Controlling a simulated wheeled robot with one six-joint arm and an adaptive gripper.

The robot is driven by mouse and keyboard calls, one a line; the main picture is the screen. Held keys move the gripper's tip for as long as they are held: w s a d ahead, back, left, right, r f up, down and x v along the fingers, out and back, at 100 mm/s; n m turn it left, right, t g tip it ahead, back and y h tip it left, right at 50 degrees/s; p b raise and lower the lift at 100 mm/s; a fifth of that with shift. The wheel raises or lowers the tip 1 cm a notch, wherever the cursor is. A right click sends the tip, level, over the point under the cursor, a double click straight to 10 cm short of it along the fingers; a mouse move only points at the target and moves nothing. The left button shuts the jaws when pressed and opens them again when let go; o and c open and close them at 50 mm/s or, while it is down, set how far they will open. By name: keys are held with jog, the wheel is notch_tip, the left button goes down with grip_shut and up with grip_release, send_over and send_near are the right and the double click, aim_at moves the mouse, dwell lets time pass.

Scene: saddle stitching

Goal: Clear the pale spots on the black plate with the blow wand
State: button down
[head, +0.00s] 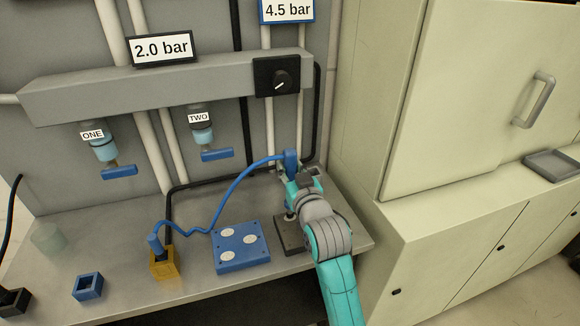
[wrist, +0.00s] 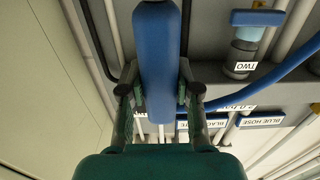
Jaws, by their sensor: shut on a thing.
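My gripper (head: 297,176) is shut on the blue blow wand (head: 291,160), above the back right of the bench. The wrist view shows the wand (wrist: 158,60) between the two fingers (wrist: 160,92). A blue hose (head: 240,182) runs from the wand down to a fitting on a yellow block (head: 163,265). The black plate (head: 292,240) lies on the bench below my arm, which hides part of it; I cannot make out pale spots on its visible part. A blue plate (head: 256,258) with three pale round spots lies just left of it.
A small blue open box (head: 87,287) and a black block (head: 12,301) stand on the left of the bench. Valves ONE (head: 105,150) and TWO (head: 202,130) hang below a grey rail (head: 80,98) with a knob box (head: 277,77). A pale cabinet (head: 470,110) stands right.

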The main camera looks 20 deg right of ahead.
aim_at(290, 150)
jog(key=shift+f, duration=0.35)
dwell(0.7)
jog(key=shift+r, duration=0.15)
dwell(1.3)
jog(key=shift+r, duration=2.55)
jog(key=shift+r, duration=1.45)
